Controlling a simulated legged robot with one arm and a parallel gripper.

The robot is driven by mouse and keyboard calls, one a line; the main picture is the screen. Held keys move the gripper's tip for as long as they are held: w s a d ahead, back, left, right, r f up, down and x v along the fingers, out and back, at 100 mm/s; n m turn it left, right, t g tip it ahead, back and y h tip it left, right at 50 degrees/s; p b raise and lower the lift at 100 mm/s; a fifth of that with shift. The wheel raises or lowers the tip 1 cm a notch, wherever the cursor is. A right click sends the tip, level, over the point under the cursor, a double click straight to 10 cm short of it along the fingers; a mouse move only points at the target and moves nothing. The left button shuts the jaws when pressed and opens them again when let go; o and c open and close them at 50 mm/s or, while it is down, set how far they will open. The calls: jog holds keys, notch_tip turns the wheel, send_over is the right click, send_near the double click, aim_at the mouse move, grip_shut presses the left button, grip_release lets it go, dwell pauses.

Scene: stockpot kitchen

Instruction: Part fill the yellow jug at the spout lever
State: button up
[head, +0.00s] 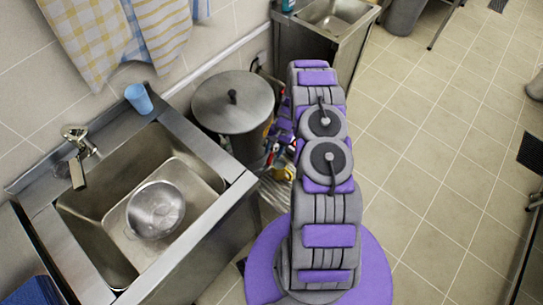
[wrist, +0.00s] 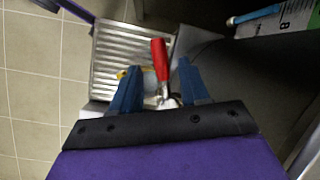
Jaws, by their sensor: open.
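The red spout lever (wrist: 160,49) stands up in the wrist view, with a metal fitting at its lower end. My gripper (wrist: 158,64) is open, with one blue finger on each side of the lever and visible gaps between. A small yellow part (wrist: 122,74), likely the jug, shows beside the left finger; the finger hides most of it. In the head view a yellow thing (head: 284,173), likely the same jug, is low beside the stockpot (head: 233,104), partly hidden by my arm. I cannot tell how much is in the jug.
A ribbed metal tray (wrist: 112,50) lies below the lever. In the head view, a sink (head: 82,198) on the left holds a metal bowl (head: 155,209), with a blue cup (head: 139,98) on its back ledge.

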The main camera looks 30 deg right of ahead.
aim_at(270, 158)
jog(key=shift+x, duration=1.65)
jog(key=shift+c, duration=0.4)
grip_shut()
